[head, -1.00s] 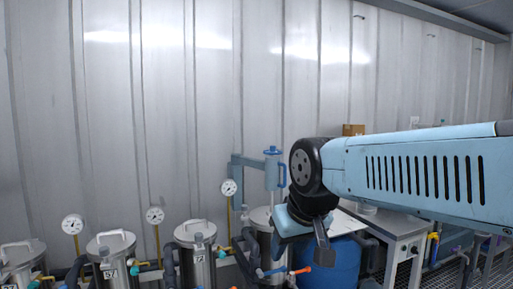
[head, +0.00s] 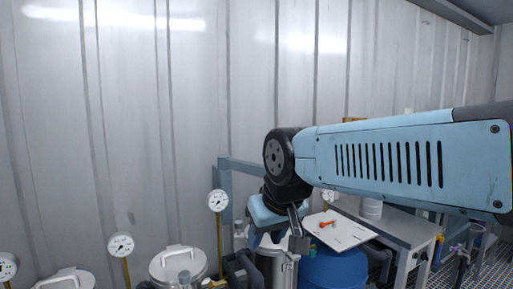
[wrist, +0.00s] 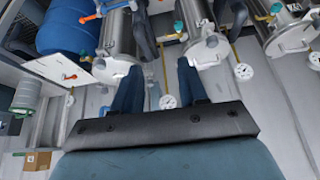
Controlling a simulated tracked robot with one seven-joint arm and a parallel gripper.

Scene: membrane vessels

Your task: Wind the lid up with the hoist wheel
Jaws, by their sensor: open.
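My gripper (head: 298,243) hangs from the arm in front of a steel vessel (head: 272,265) in the head view. The gripper hides most of that vessel's top. The blue-grey hoist frame (head: 226,168) rises behind it against the wall, its right end hidden by my arm. I cannot see the hoist wheel in the head view, and cannot make it out in the wrist view. The wrist view shows my two dark fingers (wrist: 158,78) apart with nothing between them. A steel vessel (wrist: 119,38) and another vessel's lid (wrist: 207,47) lie beyond the fingertips.
A closed vessel (head: 178,264) with a white handle stands left, beside dial gauges (head: 218,200) on yellow stems. A blue drum (head: 335,268) carries a white board (head: 342,231) with an orange item. A grey bench (head: 400,229) stands right. The wall above is bare.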

